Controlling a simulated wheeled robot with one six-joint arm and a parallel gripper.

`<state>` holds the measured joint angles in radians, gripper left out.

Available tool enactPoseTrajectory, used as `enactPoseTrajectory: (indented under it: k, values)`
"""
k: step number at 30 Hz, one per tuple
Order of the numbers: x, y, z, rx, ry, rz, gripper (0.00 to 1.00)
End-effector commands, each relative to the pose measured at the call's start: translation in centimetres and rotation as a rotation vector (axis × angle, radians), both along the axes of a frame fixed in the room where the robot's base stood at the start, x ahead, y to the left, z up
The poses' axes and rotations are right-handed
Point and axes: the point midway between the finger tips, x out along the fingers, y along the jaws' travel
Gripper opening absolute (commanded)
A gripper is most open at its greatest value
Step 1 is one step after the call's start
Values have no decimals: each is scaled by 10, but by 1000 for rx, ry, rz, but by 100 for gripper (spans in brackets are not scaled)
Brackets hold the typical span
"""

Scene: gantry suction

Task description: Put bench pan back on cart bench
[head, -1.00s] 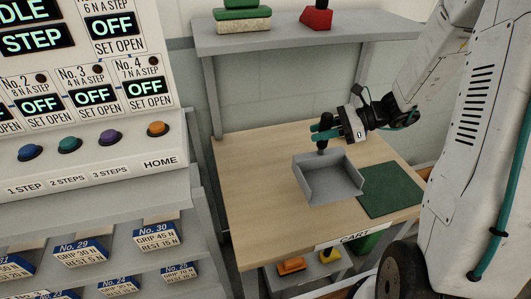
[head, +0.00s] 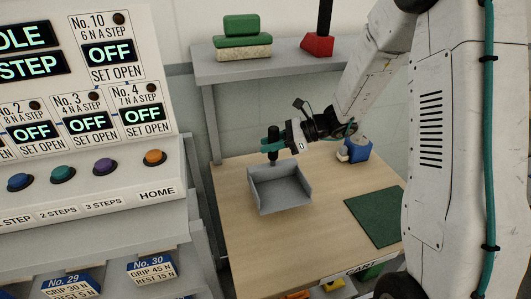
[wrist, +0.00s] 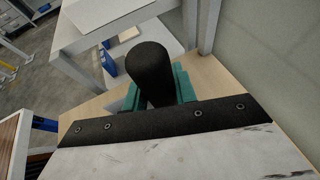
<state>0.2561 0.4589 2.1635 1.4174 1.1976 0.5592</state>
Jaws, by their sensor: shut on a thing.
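The bench pan (head: 280,192) is a grey open tray with raised walls and an upright dark handle. It is over the wooden top of the cart bench (head: 245,235), left of a green mat and roughly level. I cannot tell whether its underside touches the wood. My gripper (head: 272,148) has its teal fingers closed around the handle at the pan's back edge. In the wrist view the black handle (wrist: 148,68) stands between the teal fingers; the pan's tray does not show clearly there.
The green mat (head: 376,216) lies at the bench's right. A blue object (head: 356,150) stands at the back right. A grey shelf (head: 275,65) above holds green blocks (head: 242,35) and a red-based tool (head: 318,44). A control panel (head: 90,110) stands at left.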

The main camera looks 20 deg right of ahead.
Motion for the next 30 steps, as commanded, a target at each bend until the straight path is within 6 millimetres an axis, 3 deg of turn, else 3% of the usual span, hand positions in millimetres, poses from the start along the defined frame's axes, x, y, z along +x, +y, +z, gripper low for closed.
enactPoseTrajectory:
  k: [8, 15, 26, 27, 29, 30]
  values:
    - [10, 12, -6, 0, 1, -2, 0]
    - [10, 12, -35, 2, 3, -2, 0]
    - [10, 12, -39, 1, 0, -1, 0]
    - [10, 12, -39, 0, 1, -1, 36]
    - [10, 12, -39, 0, 1, -1, 49]
    - [10, 12, -39, 0, 1, -1, 49]
